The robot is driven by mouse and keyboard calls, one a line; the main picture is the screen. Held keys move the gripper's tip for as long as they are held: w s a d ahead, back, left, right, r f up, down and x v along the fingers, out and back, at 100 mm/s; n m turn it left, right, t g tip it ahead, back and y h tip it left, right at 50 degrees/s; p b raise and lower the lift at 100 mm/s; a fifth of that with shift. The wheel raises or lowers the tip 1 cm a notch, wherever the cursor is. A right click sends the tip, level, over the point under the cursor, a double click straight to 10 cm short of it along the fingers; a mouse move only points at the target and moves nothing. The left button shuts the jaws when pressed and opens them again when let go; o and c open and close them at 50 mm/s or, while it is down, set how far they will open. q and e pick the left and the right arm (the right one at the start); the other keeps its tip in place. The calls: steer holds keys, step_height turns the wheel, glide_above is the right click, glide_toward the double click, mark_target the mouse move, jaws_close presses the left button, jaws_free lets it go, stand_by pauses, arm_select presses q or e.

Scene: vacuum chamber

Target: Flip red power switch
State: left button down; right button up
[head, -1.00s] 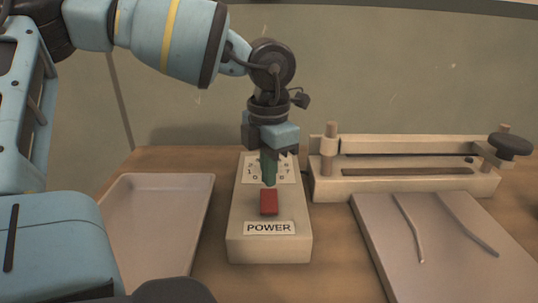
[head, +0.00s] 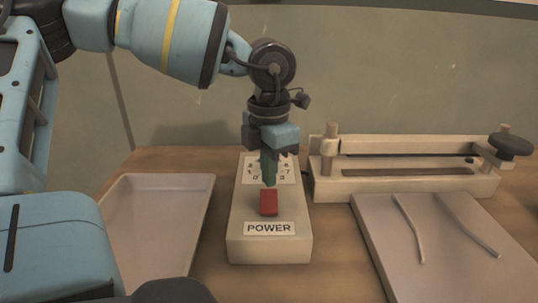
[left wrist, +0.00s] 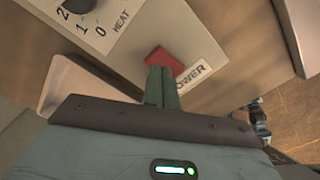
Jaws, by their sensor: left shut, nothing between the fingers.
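The red power switch (head: 269,203) sits on the top of a beige control box (head: 240,225), above a white POWER label (head: 269,228). My left gripper (head: 269,182) points down over the box with its green fingers shut and empty. Its tips are at the far edge of the switch in the head view; I cannot tell whether they touch it. In the left wrist view the closed fingertips (left wrist: 160,70) lie right beside the red switch (left wrist: 165,61) and cover part of it. My right gripper is not in view.
A dial plate (head: 283,170) is behind the fingers. An empty shallow tray (head: 150,225) stands left of the box. To the right are a wooden sealer-like device (head: 400,180) with a dark knob and a grey board (head: 440,260) bearing two thin strips.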

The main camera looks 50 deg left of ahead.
mark_target(269, 195)
arm_select(q)
steer(key=shift+f+b, duration=0.8)
steer(key=shift+f, duration=0.2)
stand_by(1.2)
steer(key=shift+f+b, duration=0.4)
steer(key=shift+f, duration=0.1)
steer(key=shift+r, duration=0.15)
steer(key=shift+r+p, duration=2)
steer(key=shift+r, duration=1.45)
steer(key=shift+f, duration=0.1)
